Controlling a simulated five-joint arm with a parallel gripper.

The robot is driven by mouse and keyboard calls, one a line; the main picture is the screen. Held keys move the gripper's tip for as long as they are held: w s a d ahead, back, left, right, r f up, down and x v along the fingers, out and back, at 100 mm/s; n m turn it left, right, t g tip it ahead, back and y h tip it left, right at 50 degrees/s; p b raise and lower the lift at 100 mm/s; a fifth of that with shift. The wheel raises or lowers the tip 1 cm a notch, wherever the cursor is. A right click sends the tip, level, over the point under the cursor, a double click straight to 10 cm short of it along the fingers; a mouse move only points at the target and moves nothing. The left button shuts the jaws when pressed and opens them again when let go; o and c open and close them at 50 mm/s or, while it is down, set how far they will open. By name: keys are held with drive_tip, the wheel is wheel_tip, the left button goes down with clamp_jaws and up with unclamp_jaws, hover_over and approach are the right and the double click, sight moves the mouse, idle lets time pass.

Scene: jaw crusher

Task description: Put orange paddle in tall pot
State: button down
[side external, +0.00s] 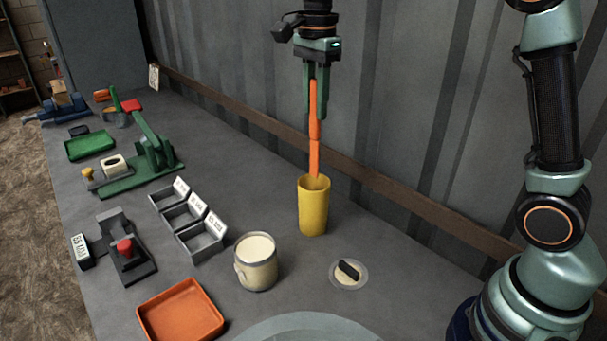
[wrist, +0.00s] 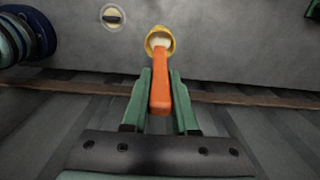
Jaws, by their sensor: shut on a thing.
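The orange paddle (side external: 315,125) hangs upright from my gripper (side external: 318,78), which is shut on its upper end. The tall yellow pot (side external: 313,210) stands on the bench below. The paddle's lower end is at the pot's mouth in the side view; I cannot tell how far inside it reaches. In the wrist view, the paddle (wrist: 161,85) runs between the fingers (wrist: 160,95) of my gripper toward the yellow pot (wrist: 160,36), whose rim shows around its far end.
A cream pot (side external: 256,265) and a round lid with a dark handle (side external: 348,272) stand near the yellow pot. An orange tray (side external: 181,312), grey labelled bins (side external: 200,236) and a green press (side external: 150,160) lie left. A corrugated wall (side external: 400,90) rises behind.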

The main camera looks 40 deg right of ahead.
sight(314, 176)
drive_tip(key=shift+f, duration=6.2)
drive_tip(key=c, duration=0.6)
unclamp_jaws()
drive_tip(key=shift+r, duration=0.1)
wheel_tip(314, 176, up, 5)
drive_tip(key=a+n+t, duration=0.1)
drive_tip(key=a+n, duration=0.1)
drive_tip(key=s+d+r+n+t, duration=0.1)
drive_tip(key=s+d+n+t, duration=0.1)
drive_tip(key=s+n, duration=0.5)
drive_tip(key=s+d+r+n+t, duration=0.2)
drive_tip(key=s+n, duration=0.6)
drive_tip(key=n, duration=0.1)
drive_tip(key=shift+s+r+t, duration=0.25)
drive_tip(key=shift+t, duration=0.05)
